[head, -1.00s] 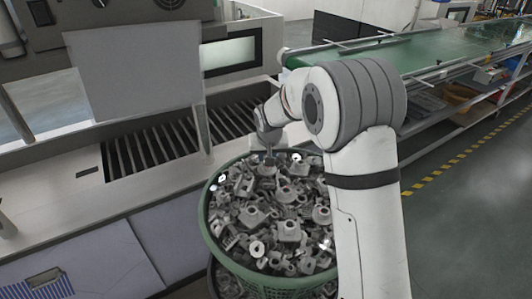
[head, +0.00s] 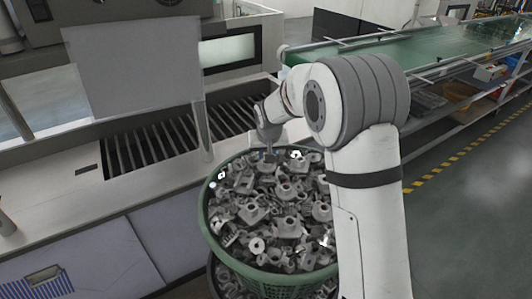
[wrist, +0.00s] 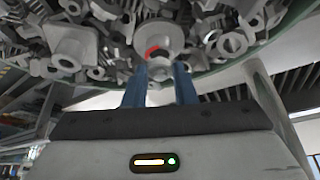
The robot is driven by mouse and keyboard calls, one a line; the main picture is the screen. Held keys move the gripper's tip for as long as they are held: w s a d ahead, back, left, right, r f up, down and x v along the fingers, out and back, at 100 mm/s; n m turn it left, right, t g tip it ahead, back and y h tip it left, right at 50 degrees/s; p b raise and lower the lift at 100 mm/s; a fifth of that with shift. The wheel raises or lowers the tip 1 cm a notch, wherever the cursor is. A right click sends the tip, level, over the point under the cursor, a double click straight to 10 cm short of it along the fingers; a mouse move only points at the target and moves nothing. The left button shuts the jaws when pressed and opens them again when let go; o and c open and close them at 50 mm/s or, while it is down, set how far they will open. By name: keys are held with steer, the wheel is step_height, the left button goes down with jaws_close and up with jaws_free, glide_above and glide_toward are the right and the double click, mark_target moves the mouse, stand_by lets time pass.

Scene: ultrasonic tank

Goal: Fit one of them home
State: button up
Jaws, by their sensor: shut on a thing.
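A green basket (head: 207,228) is heaped with grey metal parts (head: 287,228) of mixed shapes, among them flanged blocks, rings and sleeves. My gripper (head: 268,155) is at the basket's far side, low over the heap. In the wrist view, the two blue fingers of my gripper (wrist: 160,85) are shut on a grey round flanged part (wrist: 158,38) with a red patch by its bore. Its lower end is between the fingertips. Other parts crowd close around it, and I cannot tell whether it touches them.
Left of the basket is a pale bench (head: 60,210) with a slatted recess (head: 150,145). A grey panel (head: 135,80) stands over it. A green conveyor (head: 430,50) runs behind. Open floor (head: 470,200) lies to the right.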

steer(key=shift+f+b, duration=0.6)
stand_by(0.4)
steer(key=shift+s+f+b, duration=0.15)
steer(key=shift+f+b, duration=0.1)
steer(key=shift+b, duration=0.4)
stand_by(3.3)
steer(key=o, duration=1)
steer(key=shift+r, duration=0.2)
steer(key=b+v, duration=0.1)
steer(key=v, duration=0.6)
steer(key=shift+s+r, duration=0.15)
steer(key=shift+r, duration=0.1)
